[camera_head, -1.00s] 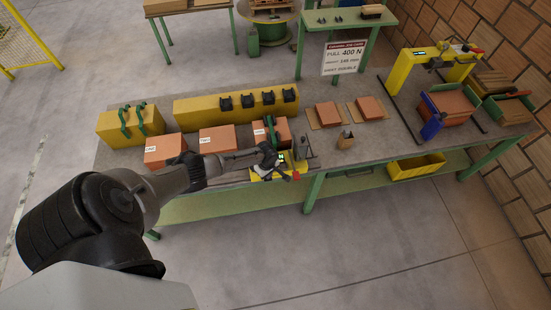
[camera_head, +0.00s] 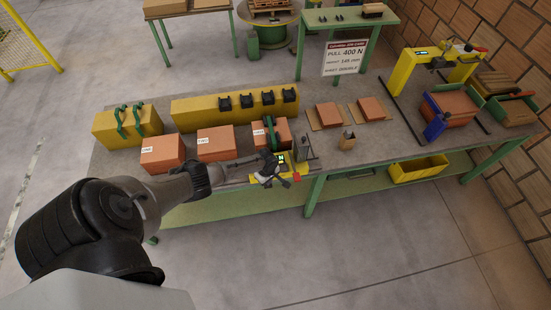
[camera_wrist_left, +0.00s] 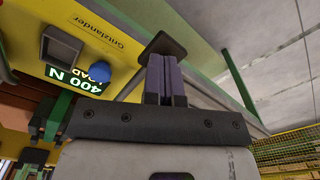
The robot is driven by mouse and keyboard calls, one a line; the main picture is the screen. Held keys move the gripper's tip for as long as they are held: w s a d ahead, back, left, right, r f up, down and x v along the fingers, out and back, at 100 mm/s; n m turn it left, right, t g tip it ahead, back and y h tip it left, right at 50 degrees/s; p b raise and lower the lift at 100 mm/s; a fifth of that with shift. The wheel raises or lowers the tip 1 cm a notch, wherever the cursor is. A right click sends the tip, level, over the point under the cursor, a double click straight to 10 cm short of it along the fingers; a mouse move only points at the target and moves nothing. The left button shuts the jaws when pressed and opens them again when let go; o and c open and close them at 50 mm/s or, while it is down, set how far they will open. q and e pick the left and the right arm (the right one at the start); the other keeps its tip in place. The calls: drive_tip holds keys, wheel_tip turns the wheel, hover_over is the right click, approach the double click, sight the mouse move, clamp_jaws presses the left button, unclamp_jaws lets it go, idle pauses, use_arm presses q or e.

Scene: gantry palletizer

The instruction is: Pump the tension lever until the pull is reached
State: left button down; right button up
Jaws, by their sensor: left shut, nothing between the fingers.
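The yellow strap tensioner (camera_head: 257,180) sits at the front edge of the bench, beside a box with a green strap. Its small lit display (camera_head: 281,158) also shows in the left wrist view (camera_wrist_left: 66,74), where it reads 400 N upside down beside a blue knob (camera_wrist_left: 99,71). My left gripper (camera_head: 270,172) is over the tensioner; its fingers (camera_wrist_left: 165,78) are shut and empty. A black lever pad (camera_wrist_left: 163,46) is just beyond the fingertips; I cannot tell whether they touch. My right gripper is not in view.
A sign (camera_head: 345,58) behind the bench reads PULL 400 N. Boxes, including a green-strapped box (camera_head: 284,129), stand left of and behind the tensioner. The floor in front of the bench is clear.

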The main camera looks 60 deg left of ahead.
use_arm(q)
wheel_tip(320, 180, up, 5)
drive_tip(key=p, duration=0.4)
drive_tip(key=shift+r, duration=0.65)
drive_tip(key=shift+r, duration=0.15)
drive_tip(key=shift+r, duration=2.35)
